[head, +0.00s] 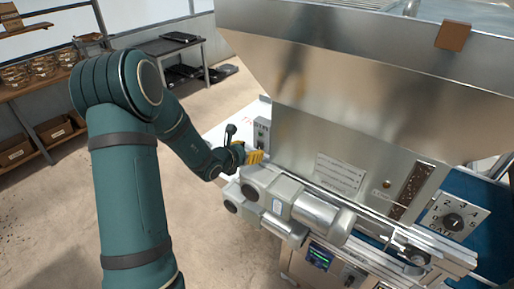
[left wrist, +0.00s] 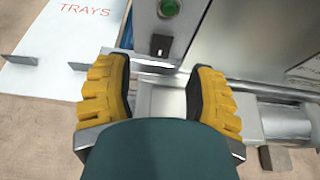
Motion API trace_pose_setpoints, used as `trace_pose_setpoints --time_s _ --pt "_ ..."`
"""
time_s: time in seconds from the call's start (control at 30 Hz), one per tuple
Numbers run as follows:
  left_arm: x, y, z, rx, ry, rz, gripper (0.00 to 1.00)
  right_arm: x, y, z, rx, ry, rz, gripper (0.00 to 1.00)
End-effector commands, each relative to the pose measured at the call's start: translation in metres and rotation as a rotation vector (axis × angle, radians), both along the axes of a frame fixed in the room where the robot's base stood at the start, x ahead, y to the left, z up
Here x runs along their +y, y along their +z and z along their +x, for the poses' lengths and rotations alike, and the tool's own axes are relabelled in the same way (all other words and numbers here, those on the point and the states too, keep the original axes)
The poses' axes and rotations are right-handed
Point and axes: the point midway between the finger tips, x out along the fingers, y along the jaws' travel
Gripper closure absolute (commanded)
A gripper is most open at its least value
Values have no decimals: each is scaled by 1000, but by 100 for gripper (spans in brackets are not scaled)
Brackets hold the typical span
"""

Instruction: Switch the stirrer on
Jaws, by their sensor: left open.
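A small grey switch box (head: 262,133) is mounted at the left side of the steel hopper. The switch's position is too small to tell. My left gripper (head: 249,155) is just below the box in the head view. In the left wrist view, its yellow-padded fingers (left wrist: 158,78) are apart, with nothing between them, and the switch lies beyond the gap between the tips. My right gripper is not in view.
The large steel hopper (head: 340,115) fills the right side. Grey motor housings (head: 275,195) sit below my gripper. A gate dial (head: 453,221) is at the far right. A white surface marked TRAYS (left wrist: 85,30) is to the left. Shelves (head: 38,95) stand behind, with open floor between.

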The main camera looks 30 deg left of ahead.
Motion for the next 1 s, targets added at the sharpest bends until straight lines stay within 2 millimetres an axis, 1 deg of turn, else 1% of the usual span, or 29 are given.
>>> trace_pose_setpoints --time_s 0.03,0.1,0.2,0.3,0.43,0.7,0.77,0.8,0.83,0.87,1.0 --pt "-1 -4 9 1 -2 0 45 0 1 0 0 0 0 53" --pt "-3 -8 19 2 -3 0 45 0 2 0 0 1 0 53" --pt "-3 -12 30 1 -2 0 45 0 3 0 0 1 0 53" --pt "-4 -15 37 1 -2 0 45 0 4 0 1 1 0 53" --pt "-4 -17 42 0 -1 1 45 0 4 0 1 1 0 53" --pt "-4 -17 42 0 -1 1 46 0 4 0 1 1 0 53" --pt "-4 -17 42 0 -1 1 67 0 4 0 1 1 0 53" --pt "-4 -17 42 0 -1 1 81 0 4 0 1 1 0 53" --pt "-4 -17 42 0 -1 1 92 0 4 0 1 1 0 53" --pt "-4 -17 42 0 -1 0 100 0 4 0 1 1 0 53" --pt "-4 -17 42 0 -1 1 100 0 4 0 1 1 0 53"
